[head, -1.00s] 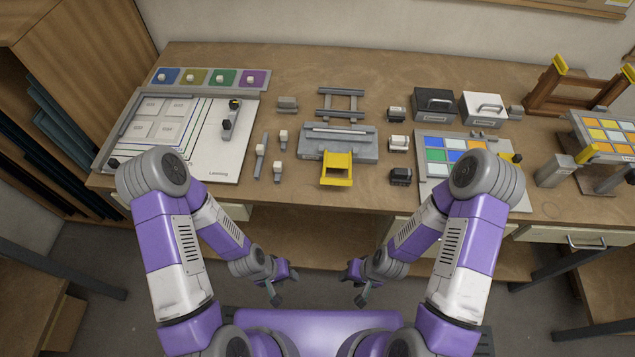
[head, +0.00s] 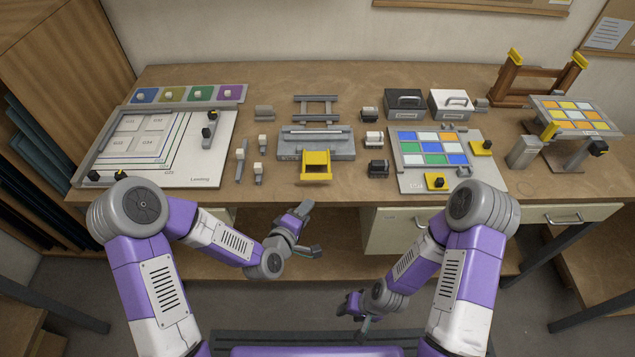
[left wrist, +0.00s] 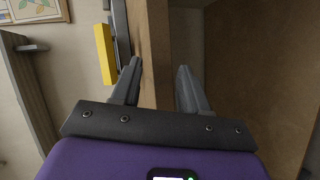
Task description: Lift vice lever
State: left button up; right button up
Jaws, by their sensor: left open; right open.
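What looks like the vice is a grey block (head: 290,150) with a metal bar along its top, near the front of the bench. A yellow lever-like part (head: 316,166) hangs at its front. In the left wrist view, a yellow part (left wrist: 104,53), likely the same one, shows left of the fingers beyond the bench edge. My left gripper (head: 311,230) is open and empty, below and in front of the bench edge, under the yellow part. In the left wrist view its two fingers are apart. My right gripper (head: 355,318) is open and empty, lower and farther from the bench.
A white board (head: 205,165) lies on the bench at left. A coloured tile board (head: 410,182) and black (head: 405,103) and white (head: 450,105) boxes are at right. Small grey and black blocks stand around the vice. Drawers (head: 395,235) sit under the bench top.

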aim_at(317, 175)
pick_arm(q)
jog(key=w+r+n+t, duration=0.1)
jog(key=r, duration=0.1)
jog(key=w+r+t, duration=0.1)
jog(key=r, duration=0.1)
jog(key=r+n, duration=0.1)
jog(key=shift+w+d+r+n+t+b, duration=0.3)
jog(key=shift+w+d+r+t, duration=0.1)
jog(key=x, duration=0.6)
jog(key=shift+w+d+f, duration=0.1)
jog(key=shift+w+d, duration=0.1)
jog(key=shift+w, duration=0.15)
grip_shut()
